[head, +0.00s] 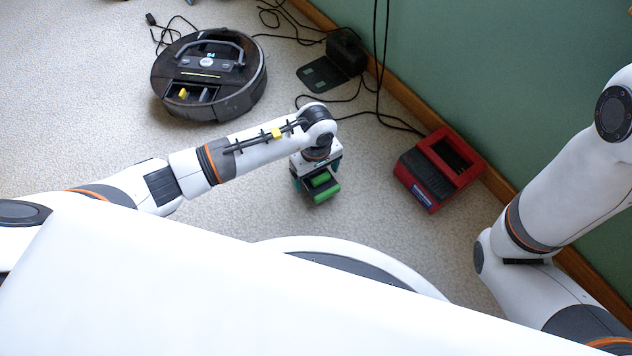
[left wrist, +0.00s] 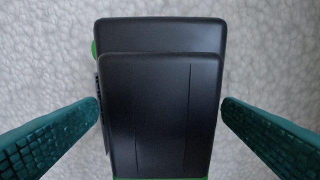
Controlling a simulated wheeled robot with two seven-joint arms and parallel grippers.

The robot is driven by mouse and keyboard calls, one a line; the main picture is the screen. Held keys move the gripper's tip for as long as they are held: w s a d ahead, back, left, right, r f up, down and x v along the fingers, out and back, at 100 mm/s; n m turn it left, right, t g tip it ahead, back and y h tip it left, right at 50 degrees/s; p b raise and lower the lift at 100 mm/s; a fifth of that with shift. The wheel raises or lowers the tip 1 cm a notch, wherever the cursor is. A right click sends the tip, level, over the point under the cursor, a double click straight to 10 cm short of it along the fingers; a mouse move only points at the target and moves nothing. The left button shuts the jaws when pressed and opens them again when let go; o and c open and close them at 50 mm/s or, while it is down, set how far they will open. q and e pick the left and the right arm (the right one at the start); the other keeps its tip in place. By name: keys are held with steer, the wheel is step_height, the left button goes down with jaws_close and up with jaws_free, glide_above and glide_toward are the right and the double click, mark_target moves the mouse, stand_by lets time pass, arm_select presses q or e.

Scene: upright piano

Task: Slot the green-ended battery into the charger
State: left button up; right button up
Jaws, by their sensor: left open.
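The battery (head: 322,187), dark with bright green ends, is on the speckled floor below my left gripper (head: 315,183). In the left wrist view the dark body of the battery (left wrist: 160,95) lies between the two teal fingers of my left gripper (left wrist: 160,112). The fingers are open, with a gap on each side of the battery. A bit of green shows at its upper left and bottom edges. The red and black charger (head: 437,168) stands on the floor to the right, by the wall; its open top faces up. My right gripper is out of view.
A round black robot vacuum (head: 209,75) sits at the upper left. A small black dock (head: 345,54) and loose cables (head: 378,60) lie by the green wall and its wooden skirting board (head: 405,97). The floor between battery and charger is clear.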

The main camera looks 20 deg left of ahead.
arm_select(q)
steer(key=shift+f, duration=0.1)
steer(key=c, duration=1.4)
